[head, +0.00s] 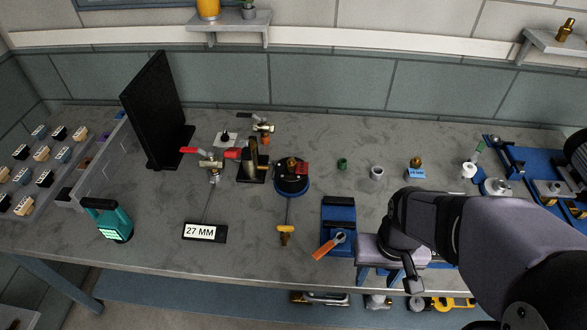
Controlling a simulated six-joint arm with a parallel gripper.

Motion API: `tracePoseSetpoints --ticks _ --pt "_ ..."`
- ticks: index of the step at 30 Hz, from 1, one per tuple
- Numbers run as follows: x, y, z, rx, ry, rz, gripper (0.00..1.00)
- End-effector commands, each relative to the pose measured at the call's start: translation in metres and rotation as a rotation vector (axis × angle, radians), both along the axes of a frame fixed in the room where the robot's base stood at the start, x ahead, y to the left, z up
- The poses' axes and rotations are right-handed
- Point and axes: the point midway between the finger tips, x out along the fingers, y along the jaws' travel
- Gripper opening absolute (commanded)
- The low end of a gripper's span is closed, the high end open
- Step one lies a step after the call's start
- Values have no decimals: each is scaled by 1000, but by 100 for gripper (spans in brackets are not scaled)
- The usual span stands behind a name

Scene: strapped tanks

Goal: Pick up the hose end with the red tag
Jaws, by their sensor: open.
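A small red piece (301,168), which may be the red tag, shows at a round black item with a blue rim (291,190) in the middle of the bench. A brass fitting (291,162) sits on top of this item. I cannot make out a hose end there for certain. Red handles also show on a valve-like metal fitting (210,166) farther left. My gripper (388,277) is at the front edge of the bench, right of the round item and well apart from it. Its jaws are open, and my arm comes in from the right, hiding part of the bench.
An orange-handled tool (328,246) lies by a blue stand (339,214) just left of my gripper. A "27 MM" sign (204,232), a teal device (111,224) and a tall black panel (152,110) stand left. Small fittings and blue fixtures (515,160) stand right. The front left bench is mostly clear.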

Motion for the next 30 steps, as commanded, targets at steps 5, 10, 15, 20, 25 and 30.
tracePoseSetpoints --ticks 5,10,15,20,25,30 --pt "4 1 0 -1 -3 25 44" --pt "27 6 2 -9 -22 193 44" --pt "74 19 9 -36 -57 557 44" --pt "127 41 19 -83 -92 995 44" --pt "178 70 31 -153 -117 1462 44" --pt "223 105 42 -246 -125 1922 44"
